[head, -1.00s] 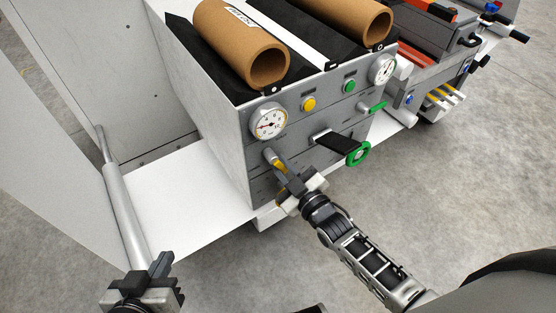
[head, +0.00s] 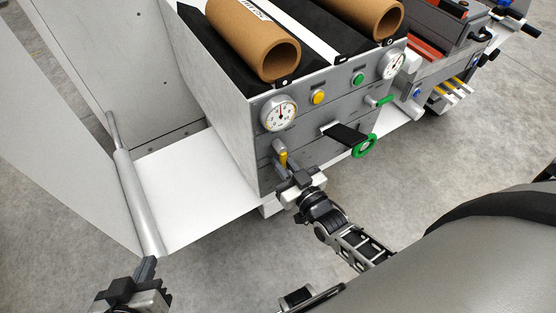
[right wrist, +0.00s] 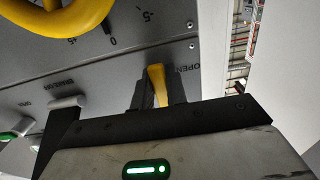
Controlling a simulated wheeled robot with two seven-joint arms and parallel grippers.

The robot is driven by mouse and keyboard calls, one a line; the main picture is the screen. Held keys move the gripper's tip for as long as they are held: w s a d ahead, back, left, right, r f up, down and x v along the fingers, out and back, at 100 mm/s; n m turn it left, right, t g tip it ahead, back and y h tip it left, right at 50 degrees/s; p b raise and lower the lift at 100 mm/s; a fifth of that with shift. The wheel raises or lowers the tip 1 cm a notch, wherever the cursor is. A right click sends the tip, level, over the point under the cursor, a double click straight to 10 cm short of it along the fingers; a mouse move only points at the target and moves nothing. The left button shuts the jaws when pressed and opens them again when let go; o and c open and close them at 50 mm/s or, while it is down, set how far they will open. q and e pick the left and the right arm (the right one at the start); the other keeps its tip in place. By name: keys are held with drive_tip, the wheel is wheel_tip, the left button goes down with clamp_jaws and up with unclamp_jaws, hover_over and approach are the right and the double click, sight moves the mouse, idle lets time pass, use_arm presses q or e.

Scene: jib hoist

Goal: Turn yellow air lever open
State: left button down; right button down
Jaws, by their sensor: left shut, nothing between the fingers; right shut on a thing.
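The yellow air lever (head: 283,158) is on the grey front panel below the left gauge, hanging roughly straight down from its grey pivot. My right gripper (head: 284,169) is shut on it from below. In the right wrist view the yellow lever tip (right wrist: 157,77) shows between the dark fingers, beside the lettering "OPEN". The fingers hide part of the lever. My left gripper (head: 148,267) is shut and empty at the lower left, well away from the panel.
The left gauge (head: 278,113), a yellow button (head: 318,97) and a green button (head: 358,79) are on the panel. A black handle (head: 347,134) and a green ring (head: 364,146) stick out right of my right gripper. Cardboard rolls (head: 252,40) lie on top.

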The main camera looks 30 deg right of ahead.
drive_tip(key=shift+s, duration=0.1)
drive_tip(key=c, duration=1.4)
unclamp_jaws()
drive_tip(key=s+d, duration=0.1)
drive_tip(key=s, duration=1.4)
drive_tip(key=shift+s+d, duration=0.35)
drive_tip(key=shift+s, duration=0.05)
drive_tip(key=w+a+g, duration=0.3)
drive_tip(key=w+g, duration=0.2)
drive_tip(key=s+d+r+g+h, duration=0.1)
drive_tip(key=s+r+g+h, duration=0.1)
drive_tip(key=s+r+g, duration=0.65)
drive_tip(key=w+a+f+n+t+y+p, duration=0.1)
drive_tip(key=w+a+f+t+y+p, duration=0.1)
drive_tip(key=w+a+t, duration=0.4)
drive_tip(key=shift+a+f+y+p, duration=0.15)
drive_tip(key=shift+y+p, duration=0.15)
drive_tip(key=shift+y, duration=0.6)
